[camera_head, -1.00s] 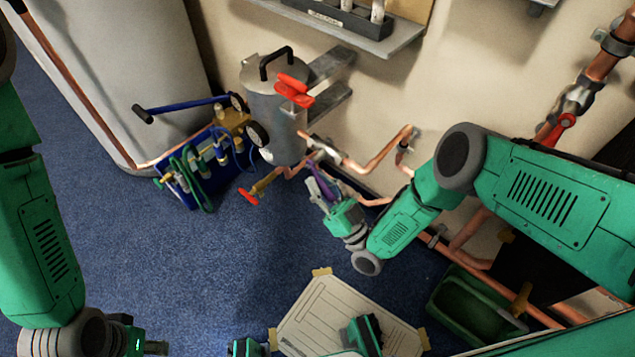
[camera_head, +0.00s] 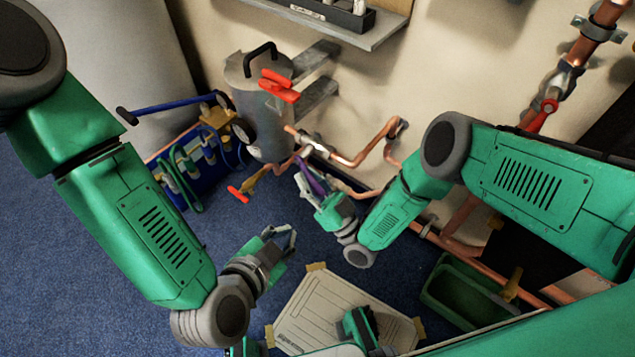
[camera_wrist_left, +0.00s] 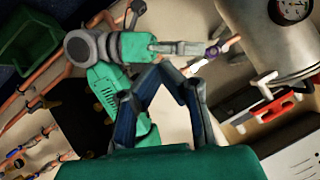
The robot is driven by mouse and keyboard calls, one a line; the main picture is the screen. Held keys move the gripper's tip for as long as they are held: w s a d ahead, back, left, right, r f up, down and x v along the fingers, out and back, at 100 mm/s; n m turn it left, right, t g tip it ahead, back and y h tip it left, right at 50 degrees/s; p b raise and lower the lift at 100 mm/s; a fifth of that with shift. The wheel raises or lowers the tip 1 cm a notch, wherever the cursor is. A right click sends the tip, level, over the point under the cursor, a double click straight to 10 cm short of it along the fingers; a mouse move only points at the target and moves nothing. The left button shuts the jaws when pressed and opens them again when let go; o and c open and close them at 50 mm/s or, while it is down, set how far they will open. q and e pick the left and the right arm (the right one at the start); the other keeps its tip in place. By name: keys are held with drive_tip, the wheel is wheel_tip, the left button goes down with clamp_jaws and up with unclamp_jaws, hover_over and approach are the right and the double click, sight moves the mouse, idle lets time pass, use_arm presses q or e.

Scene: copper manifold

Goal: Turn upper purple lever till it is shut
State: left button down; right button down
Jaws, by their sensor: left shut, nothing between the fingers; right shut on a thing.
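The purple lever (camera_head: 314,184) is on the copper pipework beside the grey cylinder, in the middle of the head view. My right gripper (camera_head: 310,187) is shut on it and hides part of it. In the left wrist view, a bit of purple (camera_wrist_left: 213,53) shows at the right gripper's fingers (camera_wrist_left: 196,50). My left gripper (camera_head: 288,238) is shut and empty, below and left of the right one, over the floor. Its fingertips (camera_wrist_left: 160,70) meet in the left wrist view. The valve body behind the lever is mostly hidden.
A grey cylinder (camera_head: 262,125) with a red handle (camera_head: 279,86) stands behind. A blue tool crate (camera_head: 190,190) is on its left. A copper pipe (camera_head: 355,158) runs along the wall. A taped paper sheet (camera_head: 315,305) and a green bin (camera_head: 455,300) are in front. Blue floor is free at left.

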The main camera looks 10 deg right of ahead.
sight(315, 186)
drive_tip(key=shift+s+d+f, duration=0.1)
drive_tip(key=shift+s+f, duration=0.05)
drive_tip(key=shift+f, duration=0.15)
use_arm(q)
drive_tip(key=w+d+r+m+t+h, duration=0.1)
drive_tip(key=w+d+r+m+t, duration=0.1)
drive_tip(key=d+r, duration=0.3)
drive_tip(key=x, duration=0.3)
drive_tip(key=a+f+x, duration=0.1)
drive_tip(key=x, duration=0.6)
drive_tip(key=shift+w+a+f, duration=0.15)
drive_tip(key=shift+w+f, duration=0.05)
drive_tip(key=shift+f, duration=0.2)
drive_tip(key=shift+w+a+f, duration=0.25)
drive_tip(key=shift+a+f, duration=0.15)
drive_tip(key=shift+f, duration=0.15)
drive_tip(key=shift+w+a+f, duration=0.2)
drive_tip(key=shift+a+f, duration=0.25)
drive_tip(key=shift+f, duration=0.25)
use_arm(e)
drive_tip(key=c, duration=1.5)
unclamp_jaws()
drive_tip(key=shift+d, duration=0.1)
use_arm(q)
drive_tip(key=shift+w+d, duration=0.1)
drive_tip(key=shift+d, duration=0.05)
use_arm(e)
drive_tip(key=shift+o, duration=0.2)
drive_tip(key=shift+r, duration=0.2)
